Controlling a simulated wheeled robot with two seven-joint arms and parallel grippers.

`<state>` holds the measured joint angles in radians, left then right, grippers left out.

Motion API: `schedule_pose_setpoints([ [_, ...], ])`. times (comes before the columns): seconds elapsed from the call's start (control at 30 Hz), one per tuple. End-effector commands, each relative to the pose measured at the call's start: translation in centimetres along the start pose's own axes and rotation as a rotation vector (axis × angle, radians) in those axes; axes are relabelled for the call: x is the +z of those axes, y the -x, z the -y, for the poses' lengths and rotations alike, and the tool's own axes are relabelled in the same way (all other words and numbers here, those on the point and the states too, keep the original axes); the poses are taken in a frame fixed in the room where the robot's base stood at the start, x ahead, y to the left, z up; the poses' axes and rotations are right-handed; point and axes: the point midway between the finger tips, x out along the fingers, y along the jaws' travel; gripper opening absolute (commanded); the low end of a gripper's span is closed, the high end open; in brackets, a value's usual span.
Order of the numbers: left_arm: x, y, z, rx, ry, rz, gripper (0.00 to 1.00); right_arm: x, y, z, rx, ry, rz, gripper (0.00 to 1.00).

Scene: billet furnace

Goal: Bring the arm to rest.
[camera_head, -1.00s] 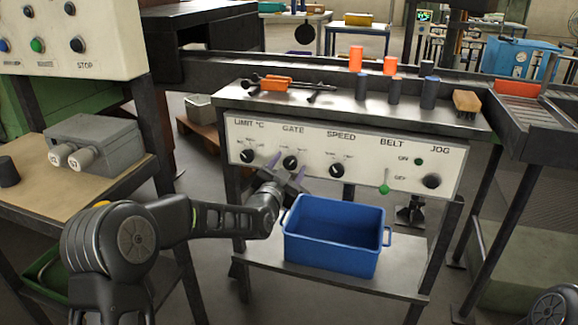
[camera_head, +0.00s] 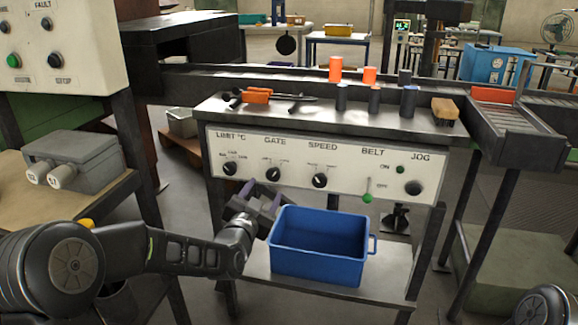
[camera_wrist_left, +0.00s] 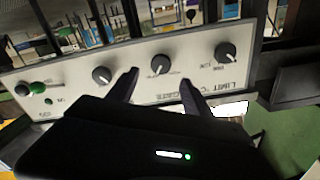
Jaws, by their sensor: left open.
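My left arm comes in from the left in the head view. Its gripper (camera_head: 262,200) is open and empty, in front of the control panel (camera_head: 318,166) below the LIMIT and GATE knobs. It is beside the upper left edge of the blue bin (camera_head: 318,262). In the left wrist view the two fingers (camera_wrist_left: 158,88) are spread apart with nothing between them, and the panel's knobs show upside down beyond them. My right gripper is not in view; only a dark part of me shows at the lower right corner.
The bin stands on a lower shelf (camera_head: 385,286). On the table top (camera_head: 310,118) are several dark cylinders, a brush (camera_head: 445,110) and tongs with orange parts (camera_head: 257,95). Two orange cylinders stand behind. A grey box with two plugs (camera_head: 75,160) is on the left bench.

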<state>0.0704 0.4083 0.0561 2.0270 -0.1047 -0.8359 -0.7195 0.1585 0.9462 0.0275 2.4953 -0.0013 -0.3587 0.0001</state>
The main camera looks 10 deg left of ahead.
Motion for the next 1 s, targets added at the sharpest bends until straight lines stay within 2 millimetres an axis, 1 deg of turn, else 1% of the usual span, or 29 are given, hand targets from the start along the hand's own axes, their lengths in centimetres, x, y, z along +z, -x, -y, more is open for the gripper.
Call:
schedule_pose_setpoints([
  [0.07,0.8,0.1,-0.7,0.022,0.069,0.031,0.59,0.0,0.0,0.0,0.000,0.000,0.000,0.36],
  [0.17,3.9,1.3,-3.3,0.082,0.198,0.127,0.59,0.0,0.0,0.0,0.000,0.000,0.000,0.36],
  [0.27,8.4,3.2,-7.1,0.148,0.319,0.261,0.59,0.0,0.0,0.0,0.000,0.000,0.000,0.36],
  [0.3,10.5,4.3,-8.9,0.174,0.368,0.324,0.59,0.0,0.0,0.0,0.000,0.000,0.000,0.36],
  [0.37,13.8,6.4,-11.7,0.213,0.439,0.429,0.59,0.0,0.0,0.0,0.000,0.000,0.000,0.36],
  [0.4,15.9,8.1,-13.6,0.236,0.485,0.503,0.59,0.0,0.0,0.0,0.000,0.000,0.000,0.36],
  [0.47,19.1,10.9,-16.4,0.267,0.550,0.617,0.59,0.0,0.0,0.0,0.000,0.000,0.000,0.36],
  [0.5,21.1,13.0,-18.1,0.285,0.590,0.694,0.59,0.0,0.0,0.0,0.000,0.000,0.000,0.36],
  [0.57,23.8,16.4,-20.6,0.308,0.644,0.810,0.59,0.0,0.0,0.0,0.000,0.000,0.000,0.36],
  [0.6,25.4,18.8,-22.2,0.321,0.674,0.884,0.59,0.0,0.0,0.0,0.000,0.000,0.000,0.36],
  [0.63,26.5,20.6,-23.3,0.331,0.696,0.942,0.59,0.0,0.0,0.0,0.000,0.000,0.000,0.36],
  [0.67,27.3,22.2,-24.2,0.337,0.712,0.988,0.59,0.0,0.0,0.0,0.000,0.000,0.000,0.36],
  [0.7,28.4,24.4,-25.4,0.347,0.733,1.055,0.59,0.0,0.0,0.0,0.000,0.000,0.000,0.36],
  [0.77,29.7,27.4,-26.8,0.359,0.755,1.137,0.59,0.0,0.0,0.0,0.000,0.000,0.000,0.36],
  [0.8,30.4,29.5,-27.7,0.367,0.769,1.194,0.59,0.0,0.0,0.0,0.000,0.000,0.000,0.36],
  [0.87,31.3,32.1,-28.7,0.380,0.778,1.261,0.59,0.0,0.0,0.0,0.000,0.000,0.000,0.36],
  [0.9,31.8,34.0,-29.4,0.390,0.783,1.307,0.59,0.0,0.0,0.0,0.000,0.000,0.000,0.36],
  [0.97,32.4,36.6,-30.3,0.406,0.784,1.367,0.59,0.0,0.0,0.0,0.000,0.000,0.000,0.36],
  [1.0,32.8,38.2,-30.9,0.417,0.784,1.403,0.59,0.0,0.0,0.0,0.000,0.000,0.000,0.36],
])
